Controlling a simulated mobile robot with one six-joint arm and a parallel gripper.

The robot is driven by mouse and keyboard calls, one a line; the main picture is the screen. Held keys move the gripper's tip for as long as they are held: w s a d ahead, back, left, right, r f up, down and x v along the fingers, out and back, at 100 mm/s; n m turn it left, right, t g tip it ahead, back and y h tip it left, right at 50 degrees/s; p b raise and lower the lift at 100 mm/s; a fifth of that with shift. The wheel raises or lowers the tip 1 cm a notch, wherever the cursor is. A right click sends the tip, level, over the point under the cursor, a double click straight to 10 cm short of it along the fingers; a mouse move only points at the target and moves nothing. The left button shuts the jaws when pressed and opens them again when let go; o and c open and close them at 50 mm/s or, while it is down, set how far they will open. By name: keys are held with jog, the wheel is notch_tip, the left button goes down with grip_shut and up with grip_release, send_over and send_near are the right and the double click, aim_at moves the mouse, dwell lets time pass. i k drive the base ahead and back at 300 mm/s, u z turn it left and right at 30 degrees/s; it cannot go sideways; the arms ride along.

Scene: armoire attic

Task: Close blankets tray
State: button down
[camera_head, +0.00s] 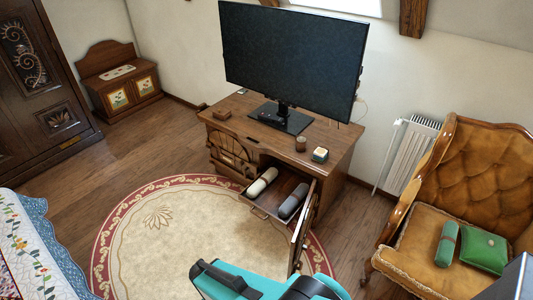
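The blankets tray (262,211) is a wooden pull-out drawer in the low TV cabinet (335,150). It stands out from the cabinet front over the round rug. A cream rolled blanket (262,181) lies on its left side and a grey rolled blanket (293,200) on its right, with bare wood between them. The cabinet's right door (303,228) is swung open beside the tray. My teal and black arm shows at the bottom edge, in front of the tray and apart from it in the picture. My gripper's fingertips cannot be seen.
The round rug (150,240) in front of the cabinet is clear. A quilted bed (40,255) is at the lower left. A tan armchair (490,170) with green cushions stands at the right. A large television (290,55) is on the cabinet. A carved armoire (40,85) is at the far left.

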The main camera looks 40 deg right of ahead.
aim_at(268, 202)
jog(key=z, duration=0.2)
jog(key=i, duration=1.2)
jog(key=z, duration=0.15)
